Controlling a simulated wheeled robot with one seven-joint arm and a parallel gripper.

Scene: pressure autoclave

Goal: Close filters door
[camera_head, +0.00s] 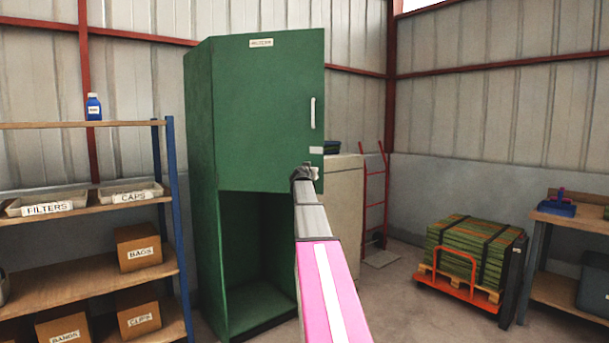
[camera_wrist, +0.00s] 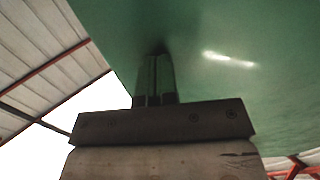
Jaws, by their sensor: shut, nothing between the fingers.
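The tall green cabinet (camera_head: 203,215) stands in the middle of the head view. Its upper door (camera_head: 262,115) has a small blurred label at the top and a white vertical handle on the right. The door's right edge angles out from the cabinet front, so it looks partly open, hinged on the left. My gripper (camera_head: 305,172) is at the door's lower right corner, below the handle. In the wrist view the shut, empty fingers (camera_wrist: 155,78) point at the green panel (camera_wrist: 215,50), very close to it. I cannot tell whether they touch.
The lower cabinet bay is open and looks empty. Shelves (camera_head: 90,205) with labelled trays and boxes stand at left. A beige cabinet (camera_head: 345,195) and red hand truck (camera_head: 374,205) stand behind at right. A loaded pallet cart (camera_head: 470,255) and bench (camera_head: 575,220) are farther right.

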